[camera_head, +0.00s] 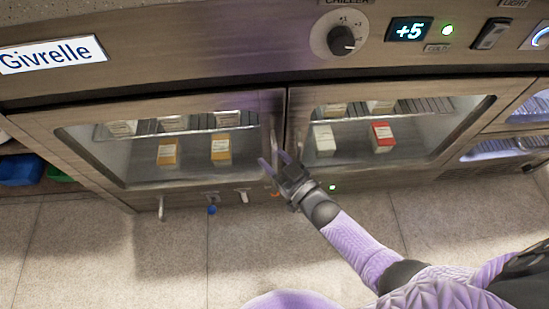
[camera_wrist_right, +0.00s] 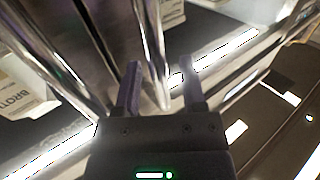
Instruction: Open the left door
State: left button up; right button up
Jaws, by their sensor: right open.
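The left door (camera_head: 80,158) of the chiller is a glass pane in a steel frame, and it looks shut in the head view. Its upright bar handle (camera_head: 272,130) is at the door's right edge, by the gap between the two doors. My right gripper (camera_head: 273,165) is open at the lower part of this handle. In the right wrist view the shiny bar handle (camera_wrist_right: 151,45) passes between the two fingers of my right gripper (camera_wrist_right: 160,82). I cannot tell whether either finger touches it. My left gripper is not in view.
The right door (camera_head: 468,130) is beside the left one and looks shut. Cartons, such as a red and white one (camera_head: 383,138), stand behind the glass. A control panel with a dial (camera_head: 341,40) is above. Small hooks (camera_head: 161,208) hang below the left door. The floor in front looks clear.

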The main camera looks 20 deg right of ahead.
jog(key=shift+c, duration=0.3)
grip_shut()
jog(key=shift+s, duration=0.1)
dwell(1.0)
